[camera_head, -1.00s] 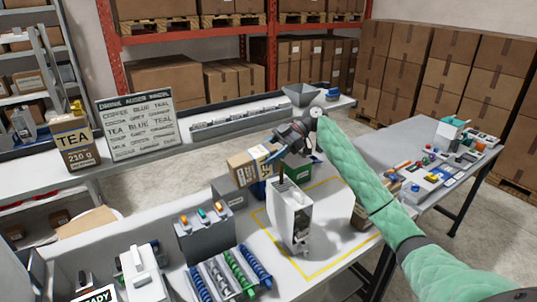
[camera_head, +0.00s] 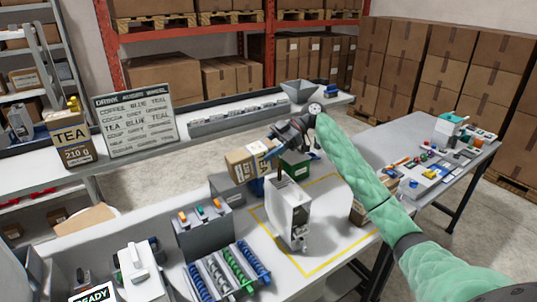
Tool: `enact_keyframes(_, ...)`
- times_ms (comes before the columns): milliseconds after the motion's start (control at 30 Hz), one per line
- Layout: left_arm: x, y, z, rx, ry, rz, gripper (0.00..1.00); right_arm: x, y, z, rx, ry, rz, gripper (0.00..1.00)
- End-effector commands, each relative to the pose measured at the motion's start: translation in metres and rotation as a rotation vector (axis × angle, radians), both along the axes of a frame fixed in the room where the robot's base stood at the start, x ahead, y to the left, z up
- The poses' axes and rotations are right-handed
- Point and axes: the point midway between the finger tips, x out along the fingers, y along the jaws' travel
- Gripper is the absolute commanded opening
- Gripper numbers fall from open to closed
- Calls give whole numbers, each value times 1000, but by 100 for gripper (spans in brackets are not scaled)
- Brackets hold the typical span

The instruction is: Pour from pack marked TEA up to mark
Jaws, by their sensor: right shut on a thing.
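My right gripper (camera_head: 270,148) is shut on a brown pack (camera_head: 239,170) with a white, blue and yellow label, held tilted at the back of a white dispenser (camera_head: 288,212). The label is turned and partly hidden, so I cannot read its mark. The dispenser stands upright inside a yellow outline on the table; I cannot tell whether the pack touches it, and no fill mark can be made out. A brown pack marked TEA (camera_head: 73,140), with "210 g" below, stands upright on the back counter at left. My left gripper is not in view.
A lettered board (camera_head: 136,126) stands beside the TEA pack. A grey unit with coloured knobs (camera_head: 204,230) and blue and green augers (camera_head: 228,270) are left of the dispenser. A green box (camera_head: 297,165) is behind it, a brown box (camera_head: 358,213) at right.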

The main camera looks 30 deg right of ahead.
Motion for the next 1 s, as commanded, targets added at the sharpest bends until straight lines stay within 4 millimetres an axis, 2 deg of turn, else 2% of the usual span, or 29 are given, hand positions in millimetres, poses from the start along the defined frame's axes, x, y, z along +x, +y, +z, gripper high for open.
enact_keyframes(267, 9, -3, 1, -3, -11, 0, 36, 0, -1, 0, 11, -1, 0, 18)
enact_keyframes(667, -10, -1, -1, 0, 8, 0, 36, 0, -1, 0, 12, 0, 0, 18)
enact_keyframes(1000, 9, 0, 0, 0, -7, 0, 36, 0, -1, 0, 12, 0, 0, 18)
